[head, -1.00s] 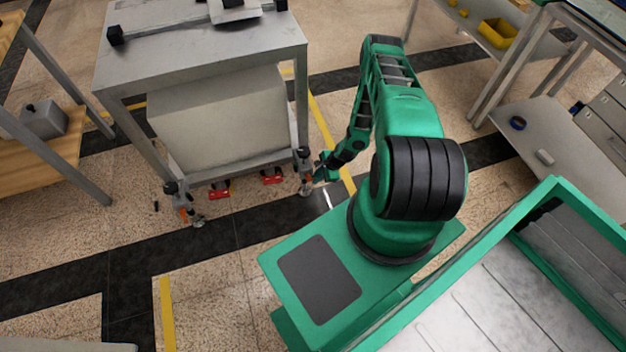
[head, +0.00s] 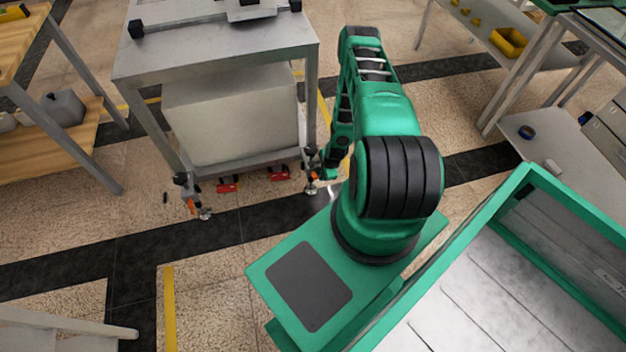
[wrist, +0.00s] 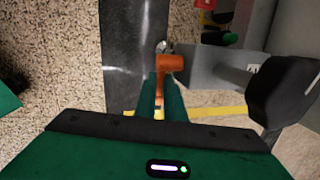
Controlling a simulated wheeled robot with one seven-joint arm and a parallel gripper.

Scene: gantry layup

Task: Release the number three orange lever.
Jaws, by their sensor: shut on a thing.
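The wheeled metal cart (head: 215,62) has orange levers at its front feet. One orange lever (wrist: 171,63) is between my gripper's green fingers (wrist: 161,88) in the wrist view, and the fingers are closed on it. In the head view my gripper (head: 318,172) is at the cart's front right foot, where little of the lever shows. Another orange lever (head: 191,206) is at the front left foot, away from my gripper. I can read no number on either lever.
Two red parts (head: 228,187) (head: 278,173) sit low between the front feet. A black rounded part (wrist: 284,92) is close right of my gripper in the wrist view. A large pale box (head: 230,120) fills the cart's lower space. The floor in front is clear.

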